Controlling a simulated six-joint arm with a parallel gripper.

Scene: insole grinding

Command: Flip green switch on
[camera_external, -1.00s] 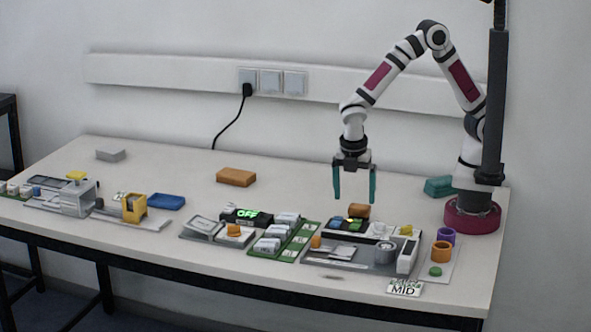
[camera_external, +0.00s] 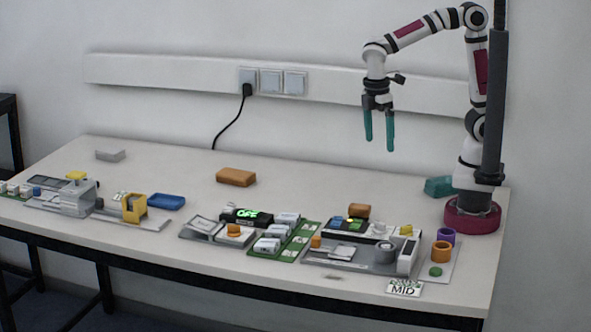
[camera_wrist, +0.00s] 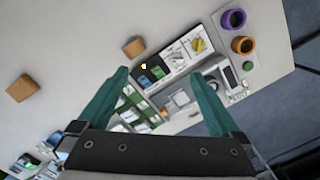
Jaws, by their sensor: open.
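A dark switch module (camera_external: 348,225) with a blue part and a green part sits at the back of the grey fixture right of centre. It also shows in the wrist view (camera_wrist: 152,74), between my fingers. The green part looks like the switch, but its position is too small to read. My gripper (camera_external: 380,146) is open and empty, high above the table behind this fixture. Its teal fingers point down and also show in the wrist view (camera_wrist: 160,76). A small round green piece (camera_external: 436,271) lies on the plate at the right.
A green-lit display (camera_external: 247,215) stands left of the fixture. An orange block (camera_external: 359,210) sits just behind the switch module. Purple (camera_external: 446,236) and orange (camera_external: 442,251) rings stand to the right.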

